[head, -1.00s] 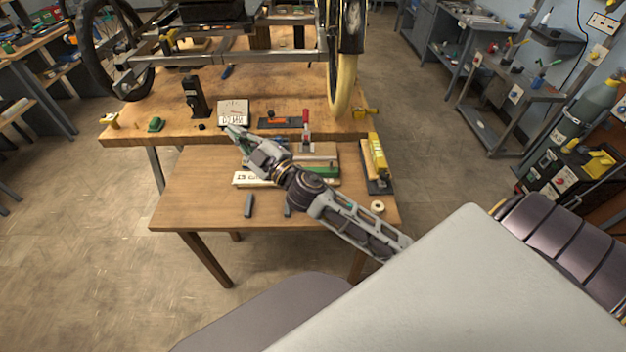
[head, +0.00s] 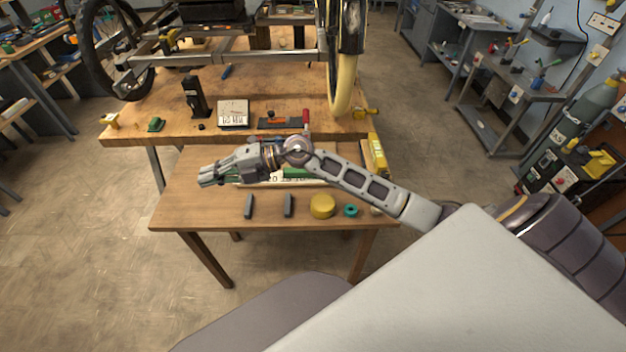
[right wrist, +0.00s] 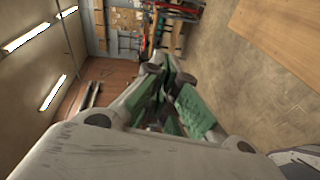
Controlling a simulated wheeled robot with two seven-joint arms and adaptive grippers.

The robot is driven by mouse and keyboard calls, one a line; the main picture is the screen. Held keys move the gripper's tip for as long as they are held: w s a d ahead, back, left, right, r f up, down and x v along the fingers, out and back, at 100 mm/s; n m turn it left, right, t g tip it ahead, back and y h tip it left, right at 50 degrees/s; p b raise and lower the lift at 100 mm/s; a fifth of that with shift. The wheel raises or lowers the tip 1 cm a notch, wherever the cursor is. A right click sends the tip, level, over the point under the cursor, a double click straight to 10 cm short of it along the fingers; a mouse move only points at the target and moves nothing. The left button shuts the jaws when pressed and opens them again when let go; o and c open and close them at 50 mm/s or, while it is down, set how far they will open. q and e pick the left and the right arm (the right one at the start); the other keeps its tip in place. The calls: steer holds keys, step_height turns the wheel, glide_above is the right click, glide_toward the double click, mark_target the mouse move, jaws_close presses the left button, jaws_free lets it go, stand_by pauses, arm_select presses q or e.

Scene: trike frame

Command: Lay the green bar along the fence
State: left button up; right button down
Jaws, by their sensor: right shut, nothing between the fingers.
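My right gripper (head: 207,178) is shut and empty above the left part of the small front table, its fingers pointing left. Its green-padded fingers (right wrist: 172,98) also show closed together in the right wrist view. A piece of the green bar (head: 296,173) shows just below my right wrist, behind a white strip with dark marks (head: 288,181). My arm covers most of the bar, so its full lie is hidden. I cannot make out the fence; the area behind the bar is hidden by my arm. My left gripper is not in view.
On the front table (head: 190,210) are two dark grey blocks (head: 249,206), a yellow disc (head: 322,206), a teal ring (head: 351,210) and a yellow tool (head: 376,155) at right. The higher workbench (head: 170,137) behind carries the trike frame (head: 210,50). The front table's left side is clear.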

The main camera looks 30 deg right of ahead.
steer(key=d+f+n+g+h, duration=0.2)
steer(key=d+f+g+h, duration=0.2)
steer(key=d+f+h, duration=0.5)
steer(key=d+f+m+g+h, duration=0.1)
steer(key=d+m+g+h, duration=0.35)
steer(key=d, duration=1.65)
step_height(320, 180, down, 8)
steer(key=n+t+h, duration=0.1)
steer(key=t, duration=0.1)
steer(key=shift+w+a+f+n+t+h, duration=0.1)
steer(key=shift+w+f+n+t+h, duration=0.05)
steer(key=shift+f+n+t+h, duration=0.15)
steer(key=shift+f, duration=0.9)
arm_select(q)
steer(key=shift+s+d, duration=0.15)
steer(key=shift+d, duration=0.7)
